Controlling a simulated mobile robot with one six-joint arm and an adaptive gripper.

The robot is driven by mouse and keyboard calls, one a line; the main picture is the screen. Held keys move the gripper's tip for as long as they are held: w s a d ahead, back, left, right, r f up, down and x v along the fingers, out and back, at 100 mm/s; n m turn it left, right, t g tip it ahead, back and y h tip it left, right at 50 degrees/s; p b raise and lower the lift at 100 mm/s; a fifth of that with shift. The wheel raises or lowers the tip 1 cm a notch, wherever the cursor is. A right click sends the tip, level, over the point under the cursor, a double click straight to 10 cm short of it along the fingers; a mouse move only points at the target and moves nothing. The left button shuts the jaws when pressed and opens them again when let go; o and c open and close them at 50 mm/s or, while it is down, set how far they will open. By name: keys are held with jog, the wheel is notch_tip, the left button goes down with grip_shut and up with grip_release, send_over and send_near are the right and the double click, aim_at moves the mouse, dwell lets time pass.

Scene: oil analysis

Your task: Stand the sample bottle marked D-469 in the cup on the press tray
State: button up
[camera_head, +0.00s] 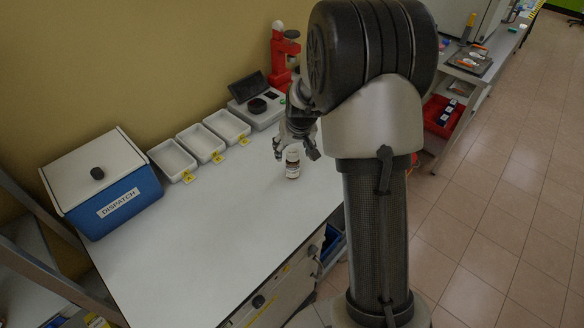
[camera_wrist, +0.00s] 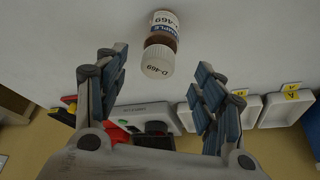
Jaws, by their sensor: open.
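The sample bottle marked D-469 (camera_head: 292,170) stands upright on the white bench, with a white cap and a white label. My gripper (camera_head: 296,151) is open above and around the bottle's top. In the wrist view the cap sits between the spread fingers (camera_wrist: 158,68), with visible gaps on both sides. The red press (camera_head: 279,62) stands at the back of the bench, partly behind my arm. I cannot make out its tray or cup.
A grey instrument (camera_head: 257,117) with a black round top and dark screen stands before the press. Several white trays (camera_head: 172,161) with yellow tags line the wall. A blue DISPATCH box (camera_head: 118,208) stands at the left. The bench's front (camera_head: 210,260) is clear.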

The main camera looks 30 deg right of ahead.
aim_at(293, 164)
jog(key=b+x, duration=0.2)
jog(key=x, duration=0.5)
jog(key=shift+w+d+f, duration=0.15)
jog(key=shift+f, duration=0.2)
jog(key=shift+r, duration=0.1)
jog(key=c, duration=1.3)
jog(key=shift+r, duration=0.1)
